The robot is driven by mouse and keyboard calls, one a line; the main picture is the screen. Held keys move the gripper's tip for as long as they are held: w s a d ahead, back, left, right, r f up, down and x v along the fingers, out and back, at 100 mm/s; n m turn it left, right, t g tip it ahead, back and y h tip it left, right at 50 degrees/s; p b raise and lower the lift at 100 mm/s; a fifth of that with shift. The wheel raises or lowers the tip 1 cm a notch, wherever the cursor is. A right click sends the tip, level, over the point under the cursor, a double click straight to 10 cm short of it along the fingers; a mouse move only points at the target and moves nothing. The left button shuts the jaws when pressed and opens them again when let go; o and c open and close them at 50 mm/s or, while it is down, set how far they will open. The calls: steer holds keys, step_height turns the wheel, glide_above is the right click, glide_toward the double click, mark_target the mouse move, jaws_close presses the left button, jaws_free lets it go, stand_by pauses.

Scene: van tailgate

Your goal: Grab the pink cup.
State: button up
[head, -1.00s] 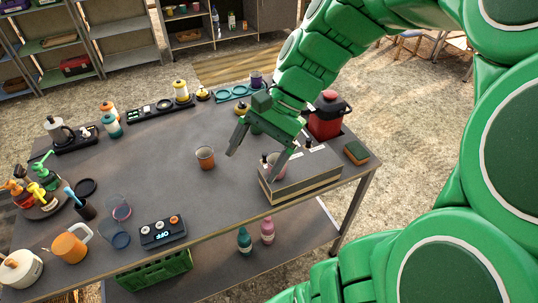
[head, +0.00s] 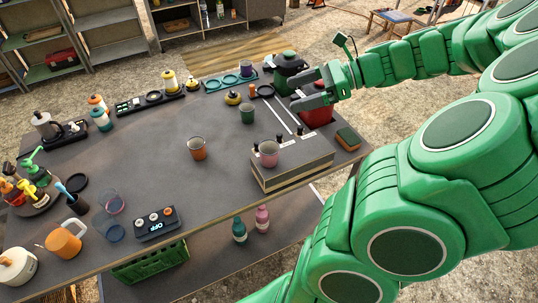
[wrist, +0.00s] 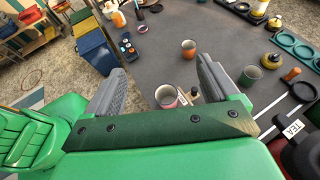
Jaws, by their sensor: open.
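The pink cup (head: 268,152) stands upright on a low box (head: 292,166) at the right front of the table. In the wrist view the pink cup (wrist: 166,96) shows between the fingers, some way beyond them. My gripper (head: 302,95) is open and empty, above the table's back right, over a red container (head: 318,117), up and to the right of the cup. In the wrist view its two fingers (wrist: 158,85) are spread wide with nothing between them at the tips.
An orange-brown cup (head: 197,148) and a green cup (head: 247,113) stand on the table (head: 165,185) left of and behind the box. A sponge (head: 348,138) lies at the right edge. The table's middle is mostly clear.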

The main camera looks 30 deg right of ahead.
steer(key=f, duration=1.8)
steer(key=shift+a, duration=0.25)
steer(key=shift+s+x, duration=0.25)
steer(key=shift+x, duration=1.65)
steer(key=shift+s+x, duration=0.2)
steer(key=shift+x, duration=1.7)
steer(key=shift+a+f, duration=0.15)
steer(key=shift+a, duration=0.05)
steer(key=c, duration=1.1)
